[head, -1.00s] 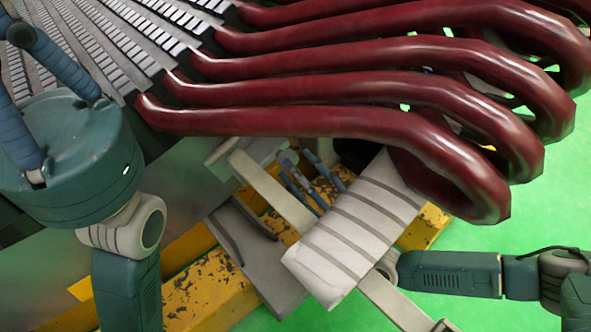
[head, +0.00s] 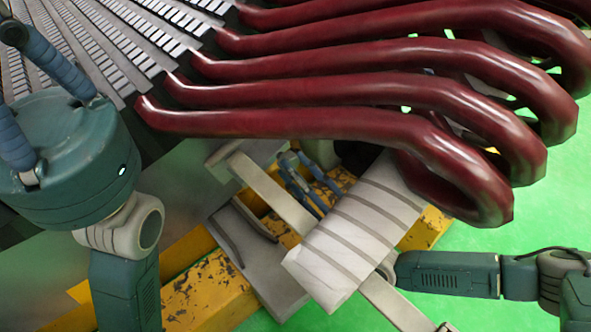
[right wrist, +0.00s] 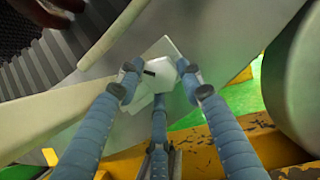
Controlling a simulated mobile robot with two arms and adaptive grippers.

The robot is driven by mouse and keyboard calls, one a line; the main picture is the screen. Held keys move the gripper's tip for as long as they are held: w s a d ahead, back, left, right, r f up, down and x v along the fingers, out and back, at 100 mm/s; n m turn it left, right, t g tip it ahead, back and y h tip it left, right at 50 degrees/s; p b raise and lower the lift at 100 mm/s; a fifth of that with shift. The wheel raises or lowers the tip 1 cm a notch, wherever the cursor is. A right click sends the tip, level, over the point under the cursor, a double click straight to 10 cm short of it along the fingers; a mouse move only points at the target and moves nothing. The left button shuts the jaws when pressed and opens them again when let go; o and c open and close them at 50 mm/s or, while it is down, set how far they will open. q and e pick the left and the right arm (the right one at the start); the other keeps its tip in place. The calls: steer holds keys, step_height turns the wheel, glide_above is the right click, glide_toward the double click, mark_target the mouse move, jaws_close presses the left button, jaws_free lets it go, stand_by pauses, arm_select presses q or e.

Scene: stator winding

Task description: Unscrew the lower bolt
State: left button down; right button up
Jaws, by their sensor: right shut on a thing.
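The bolt (right wrist: 160,71) has a pale, faceted head with a dark slot-like mark and stands on a light square plate (right wrist: 168,48) in the right wrist view. The blue fingers of my right gripper (right wrist: 159,84) are closed around this head. In the head view my right gripper (head: 303,178) is partly seen beyond the pale strapped block, and the bolt cannot be made out there. My left gripper (head: 24,112) is large at the left edge of the head view, away from the bolt, with its fingertips partly cut off.
Thick dark red coils (head: 330,122) hang over the work area. A white strapped block (head: 362,225) and a pale bar (head: 270,193) lie close to my right gripper. A worn yellow beam (head: 205,290) runs below. Green floor is open at the right.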

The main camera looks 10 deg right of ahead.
steer(key=shift+w+d+r+n+y, duration=0.25)
steer(key=shift+r+n+y, duration=0.2)
steer(key=shift+n, duration=0.35)
steer(key=shift+r+n+g+y+p, duration=0.1)
steer(key=shift+n+g+y+p, duration=0.2)
steer(key=shift+n+g, duration=0.7)
steer(key=shift+n+g+y+p, duration=0.25)
steer(key=shift+n+g+p, duration=0.1)
steer(key=shift+n, duration=1.3)
steer(key=shift+r+n+g+y+p, duration=0.1)
steer(key=shift+n+g+y+p, duration=0.2)
steer(key=shift+n+g, duration=0.7)
steer(key=shift+n+t, duration=0.25)
steer(key=shift+n, duration=0.3)
steer(key=o, duration=1.1)
steer(key=shift+s+f, duration=0.1)
steer(key=shift+f, duration=0.1)
steer(key=shift+f, duration=0.1)
